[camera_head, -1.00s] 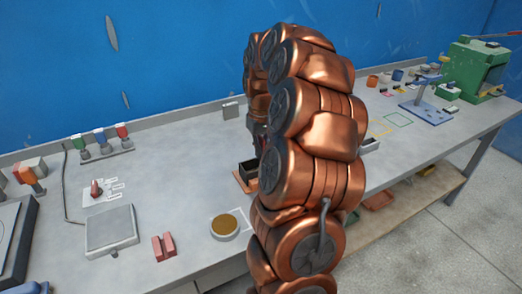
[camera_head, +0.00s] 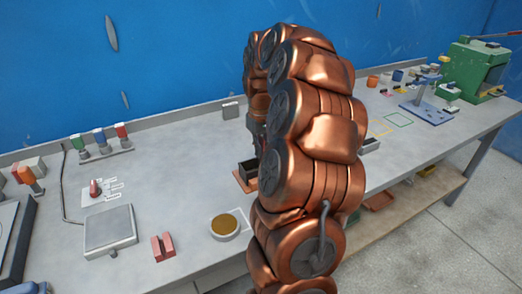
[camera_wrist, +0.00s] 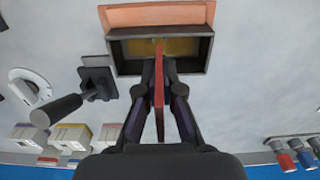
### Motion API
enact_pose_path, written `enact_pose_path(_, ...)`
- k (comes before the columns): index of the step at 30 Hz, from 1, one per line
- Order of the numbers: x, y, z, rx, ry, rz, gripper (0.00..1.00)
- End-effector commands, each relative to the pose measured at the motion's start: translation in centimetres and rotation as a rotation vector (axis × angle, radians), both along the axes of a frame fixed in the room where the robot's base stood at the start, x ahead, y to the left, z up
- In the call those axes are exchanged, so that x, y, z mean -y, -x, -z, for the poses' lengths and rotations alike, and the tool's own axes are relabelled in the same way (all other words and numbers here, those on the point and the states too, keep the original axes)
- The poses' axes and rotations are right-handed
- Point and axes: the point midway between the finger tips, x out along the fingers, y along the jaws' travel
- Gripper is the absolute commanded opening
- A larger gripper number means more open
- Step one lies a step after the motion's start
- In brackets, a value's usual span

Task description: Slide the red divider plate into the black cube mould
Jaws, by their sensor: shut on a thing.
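The black cube mould (camera_wrist: 197,69) is open, with a yellowish-brown inside, and shows at the top of the wrist view. In the head view the mould (camera_head: 247,168) stands just left of my arm, partly hidden by it. My gripper (camera_wrist: 159,68) is shut on the red divider plate (camera_wrist: 159,92), which is seen nearly edge-on between the two fingers. The plate's far end overlaps the mould's opening near the middle of its width. I cannot tell whether it is inside or above. In the head view my arm hides the plate and most of the gripper.
An orange base (camera_wrist: 155,15) lies at the mould. A dark block (camera_wrist: 97,75) and a dark-handled tool (camera_wrist: 58,108) lie left of it in the wrist view. A scale (camera_head: 110,230), red blocks (camera_head: 163,246) and a round dish (camera_head: 225,226) stand on the bench's left part.

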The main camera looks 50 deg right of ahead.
Motion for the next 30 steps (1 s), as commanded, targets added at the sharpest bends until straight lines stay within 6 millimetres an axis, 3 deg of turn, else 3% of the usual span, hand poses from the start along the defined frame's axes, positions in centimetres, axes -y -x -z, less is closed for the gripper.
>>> enact_pose_path(30,0.0,0.0,1.5,-0.001,0.000,0.000,0.00)
